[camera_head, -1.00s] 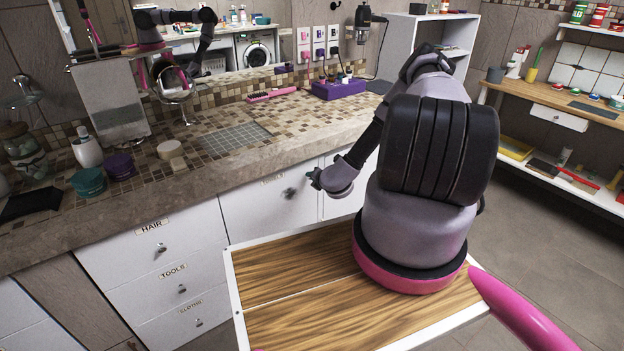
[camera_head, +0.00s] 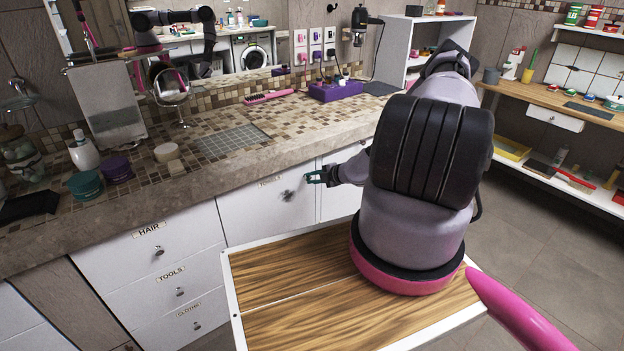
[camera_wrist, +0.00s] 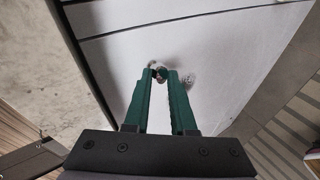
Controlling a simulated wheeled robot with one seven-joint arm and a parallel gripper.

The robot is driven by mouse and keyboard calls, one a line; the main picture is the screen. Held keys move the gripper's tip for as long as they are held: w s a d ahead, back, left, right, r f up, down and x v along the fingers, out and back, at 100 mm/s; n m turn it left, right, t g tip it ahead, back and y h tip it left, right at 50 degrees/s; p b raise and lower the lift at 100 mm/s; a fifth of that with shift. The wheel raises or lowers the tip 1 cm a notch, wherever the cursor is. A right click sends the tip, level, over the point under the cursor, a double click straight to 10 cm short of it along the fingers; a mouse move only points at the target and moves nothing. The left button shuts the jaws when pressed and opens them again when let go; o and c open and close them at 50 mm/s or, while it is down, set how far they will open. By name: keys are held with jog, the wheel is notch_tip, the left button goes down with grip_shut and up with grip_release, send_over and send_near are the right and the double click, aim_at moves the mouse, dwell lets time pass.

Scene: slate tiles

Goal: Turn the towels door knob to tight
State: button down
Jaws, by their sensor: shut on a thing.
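The white cabinet door (camera_head: 255,214) under the counter is closed. Its small label (camera_head: 269,182) is too blurred to read in the head view. My gripper (camera_head: 308,178) reaches the door's upper right part, with my arm coming from the right. In the wrist view, the two green fingers (camera_wrist: 160,73) are shut on a small metallic knob (camera_wrist: 157,69) at their tips. The fingers cover much of the knob, so its setting cannot be read. A grey speckled round patch (camera_wrist: 188,80) lies on the door just right of the fingertips.
Drawers labelled hair, tools and cloths (camera_head: 160,275) are at the left, all closed. The tiled counter (camera_head: 300,130) overhangs the door. A wood-topped surface with a white rim (camera_head: 300,258) lies in front, below my arm. A shelf unit (camera_head: 560,110) stands at the right, with open floor before it.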

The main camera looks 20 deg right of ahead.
jog(key=shift+d, duration=0.1)
dwell(0.4)
jog(key=c, duration=1)
grip_release()
jog(key=v, duration=1)
jog(key=shift+s+d, duration=0.25)
jog(key=shift+d, duration=0.05)
